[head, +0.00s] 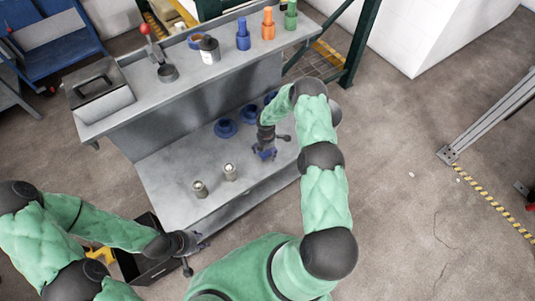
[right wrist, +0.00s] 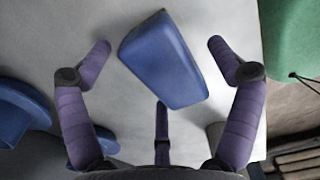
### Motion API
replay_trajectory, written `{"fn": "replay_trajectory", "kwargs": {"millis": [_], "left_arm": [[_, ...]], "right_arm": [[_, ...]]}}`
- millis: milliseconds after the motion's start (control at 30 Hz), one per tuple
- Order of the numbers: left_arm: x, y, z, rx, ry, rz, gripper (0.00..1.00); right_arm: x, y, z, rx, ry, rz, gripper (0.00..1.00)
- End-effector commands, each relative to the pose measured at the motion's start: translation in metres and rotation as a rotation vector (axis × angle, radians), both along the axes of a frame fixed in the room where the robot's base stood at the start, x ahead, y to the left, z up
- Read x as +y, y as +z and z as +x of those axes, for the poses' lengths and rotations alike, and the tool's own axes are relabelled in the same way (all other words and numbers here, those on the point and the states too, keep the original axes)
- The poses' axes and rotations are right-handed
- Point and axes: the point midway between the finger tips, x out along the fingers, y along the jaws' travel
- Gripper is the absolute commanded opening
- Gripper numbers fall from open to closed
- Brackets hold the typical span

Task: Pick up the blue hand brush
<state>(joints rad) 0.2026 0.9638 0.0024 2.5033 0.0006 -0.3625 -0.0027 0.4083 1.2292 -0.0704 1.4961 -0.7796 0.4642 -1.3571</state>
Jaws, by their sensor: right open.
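The blue hand brush (right wrist: 162,60) shows in the right wrist view as a smooth blue block lying tilted on the grey surface. My right gripper (right wrist: 160,75) is open, with its purple fingers spread around the brush. Gaps show between the brush and the two side fingers, and the third finger is below it in the picture.
Blue round flanged parts (head: 226,128) stand behind my right gripper on the lower shelf (head: 175,165). Two silver cylinders (head: 230,172) stand to its left. The upper shelf (head: 150,95) holds a metal box (head: 100,88), a can and coloured bottles (head: 268,24). A black crate (head: 150,270) is below.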

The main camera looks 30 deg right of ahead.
Motion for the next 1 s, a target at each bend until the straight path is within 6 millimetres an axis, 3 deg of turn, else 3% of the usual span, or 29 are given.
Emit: {"fn": "replay_trajectory", "kwargs": {"millis": [967, 1000], "left_arm": [[0.0000, -0.0074, 0.0000, 0.000, 0.000, 0.000, 0.40], [0.0000, -0.0074, 0.0000, 0.000, 0.000, 0.000, 0.40]], "right_arm": [[0.0002, -0.0047, 0.0001, 0.000, 0.000, 0.000, 0.91], [0.0002, -0.0048, 0.0000, 0.000, 0.000, 0.000, 0.85]]}}
